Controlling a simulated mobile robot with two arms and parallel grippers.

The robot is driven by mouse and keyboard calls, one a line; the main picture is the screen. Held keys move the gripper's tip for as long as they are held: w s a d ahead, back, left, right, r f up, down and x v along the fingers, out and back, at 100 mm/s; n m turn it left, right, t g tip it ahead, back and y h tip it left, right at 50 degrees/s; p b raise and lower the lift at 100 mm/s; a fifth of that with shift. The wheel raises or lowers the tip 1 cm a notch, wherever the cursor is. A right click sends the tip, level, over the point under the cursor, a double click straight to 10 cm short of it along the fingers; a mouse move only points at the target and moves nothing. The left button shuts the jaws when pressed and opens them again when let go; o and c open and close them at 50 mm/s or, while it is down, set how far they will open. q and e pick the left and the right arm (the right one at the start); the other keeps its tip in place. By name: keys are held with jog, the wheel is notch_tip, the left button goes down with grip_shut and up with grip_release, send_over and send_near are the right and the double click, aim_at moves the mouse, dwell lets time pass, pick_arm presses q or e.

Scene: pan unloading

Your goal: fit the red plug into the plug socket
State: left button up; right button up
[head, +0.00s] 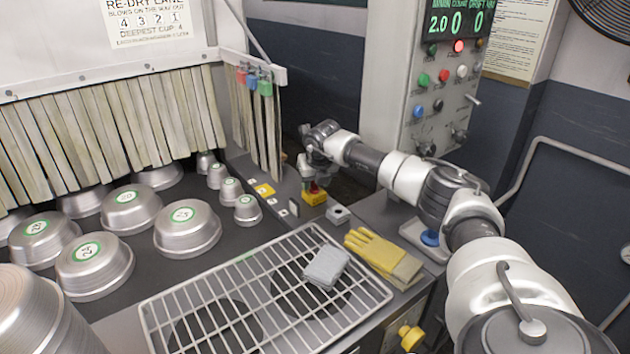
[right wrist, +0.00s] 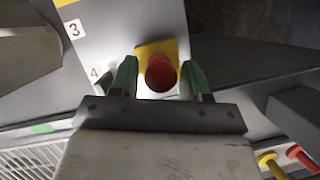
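My right gripper (head: 312,178) is at the far side of the counter, pointing down over a red round knob on a yellow box (head: 313,198). In the right wrist view, its green-tipped fingers (right wrist: 161,80) stand apart on either side of the red knob (right wrist: 160,74), with small gaps showing. A red plug-like peg (right wrist: 302,158) shows at that view's lower right, beside a yellow one (right wrist: 269,163). A small grey block (head: 338,214) near the yellow box may be the plug socket; I cannot tell. My left gripper is out of view.
A wire rack (head: 180,306) with a grey cloth (head: 326,267) fills the front. Yellow gloves (head: 384,256) lie right of it. Metal pans (head: 187,230) stand at left. A yellow knob (head: 410,338) sticks out at the counter front. Hanging strips (head: 262,130) are left of my gripper.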

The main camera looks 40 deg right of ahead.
jog(key=shift+o, duration=0.9)
jog(key=b+v, duration=0.1)
jog(key=v, duration=1)
